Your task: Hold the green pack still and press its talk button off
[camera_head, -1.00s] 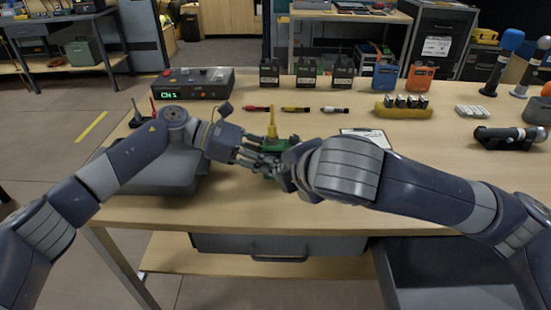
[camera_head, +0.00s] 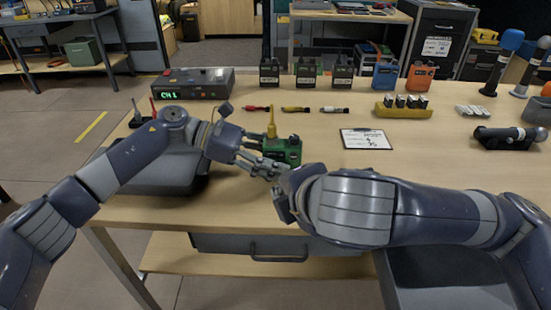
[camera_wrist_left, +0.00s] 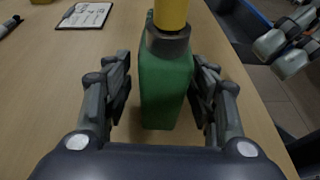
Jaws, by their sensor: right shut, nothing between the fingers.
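The green pack (camera_head: 284,150) stands upright on the table, with its yellow antenna rising from the top. Its talk button cannot be made out. In the left wrist view the pack (camera_wrist_left: 165,90) stands between the fingers of my left gripper (camera_wrist_left: 161,85). The right-hand finger is close against it; a narrow gap seems to show at the left-hand finger, so a firm grip is unclear. In the head view my left gripper (camera_head: 247,152) is at the pack's left side. My right gripper (camera_head: 262,168) is shut and empty, just in front of the pack.
A clipboard (camera_head: 365,139) lies right of the pack. Behind are red, yellow and black markers (camera_head: 295,109) and several dark packs, a blue pack (camera_head: 385,74) and an orange pack (camera_head: 420,76). A CH 1 console (camera_head: 194,84) stands at the back left.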

